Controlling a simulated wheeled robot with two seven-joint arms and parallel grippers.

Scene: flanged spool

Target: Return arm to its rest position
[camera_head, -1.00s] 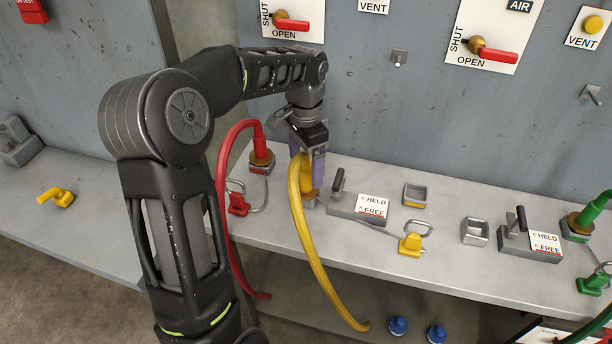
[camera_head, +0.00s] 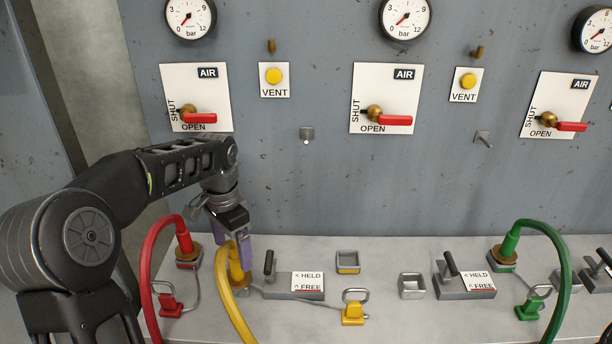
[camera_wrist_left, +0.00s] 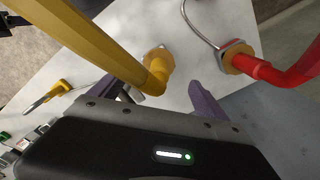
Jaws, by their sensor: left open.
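My left gripper (camera_head: 232,254) is open, with its purple fingers pointing down on either side of the upper end of the yellow hose (camera_head: 240,313). In the left wrist view the yellow hose's elbow (camera_wrist_left: 154,82) sits between the open fingers, at a round brass fitting on the bench. I cannot tell whether the fingers touch it. My left arm reaches in from the left, bent at a large elbow joint. My right gripper is not in view.
The red hose (camera_head: 151,262) stands close left of my gripper. A lever block (camera_head: 293,284) marked HELD and FREE is just right. A yellow clip (camera_head: 353,312), a green hose (camera_head: 548,235) and the grey panel (camera_head: 300,190) with valves and gauges surround the bench.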

